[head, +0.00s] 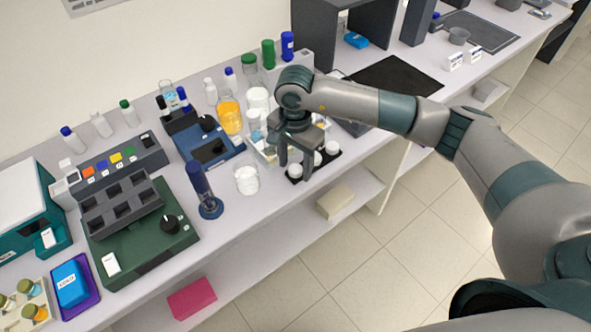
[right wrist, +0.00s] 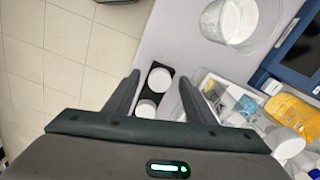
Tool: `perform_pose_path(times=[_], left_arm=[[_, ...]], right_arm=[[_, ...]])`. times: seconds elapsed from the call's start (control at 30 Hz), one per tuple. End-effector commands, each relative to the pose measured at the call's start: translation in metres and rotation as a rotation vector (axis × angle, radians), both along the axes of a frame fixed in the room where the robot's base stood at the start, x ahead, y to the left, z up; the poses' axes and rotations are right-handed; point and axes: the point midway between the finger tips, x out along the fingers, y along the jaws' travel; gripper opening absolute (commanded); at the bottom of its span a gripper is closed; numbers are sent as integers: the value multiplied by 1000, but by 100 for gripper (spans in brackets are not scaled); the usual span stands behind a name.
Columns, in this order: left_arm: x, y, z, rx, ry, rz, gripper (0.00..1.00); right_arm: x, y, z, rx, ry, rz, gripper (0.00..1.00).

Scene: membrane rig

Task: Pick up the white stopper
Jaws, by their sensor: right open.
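White round stopper-like pieces sit in a small black rack (head: 326,163) at the front edge of the bench; one of these white pieces (head: 331,148) is at its right end. I cannot tell which is the named white stopper. My right gripper (head: 296,167) points down over the rack's left part, open, with a white piece (head: 295,170) seen between its fingers. In the right wrist view, the open right gripper (right wrist: 159,79) has two white pieces (right wrist: 160,78) between and below its fingers, apparently untouched. My left gripper is not in view.
A glass beaker with white contents (head: 246,180) stands left of the rack. A clear tray (right wrist: 225,95) of small items lies behind it, near an orange-filled flask (head: 230,117). A blue device (head: 205,145) stands further left. The bench front edge is close.

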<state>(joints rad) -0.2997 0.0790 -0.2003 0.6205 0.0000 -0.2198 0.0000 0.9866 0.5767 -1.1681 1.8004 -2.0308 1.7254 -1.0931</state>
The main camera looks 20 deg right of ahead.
Motion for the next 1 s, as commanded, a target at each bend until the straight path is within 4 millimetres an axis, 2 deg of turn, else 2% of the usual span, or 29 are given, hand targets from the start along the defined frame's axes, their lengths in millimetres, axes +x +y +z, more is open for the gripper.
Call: perform_pose_path(times=[0.03, 0.17, 0.67, 0.83, 0.97, 1.0], left_arm=[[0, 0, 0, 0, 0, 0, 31], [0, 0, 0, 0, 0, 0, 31], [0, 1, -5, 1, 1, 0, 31], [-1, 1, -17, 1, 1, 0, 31], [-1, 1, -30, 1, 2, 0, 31], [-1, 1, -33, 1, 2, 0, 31]], right_arm=[[0, 0, 0, 0, 0, 0, 43], [0, 0, 0, 0, 0, 0, 12], [1, 0, 5, 0, -1, 1, 11], [1, 0, 20, -1, -4, 1, 11], [1, -1, 40, 0, -5, 1, 11], [-2, -11, 43, -2, -5, -3, 11]])
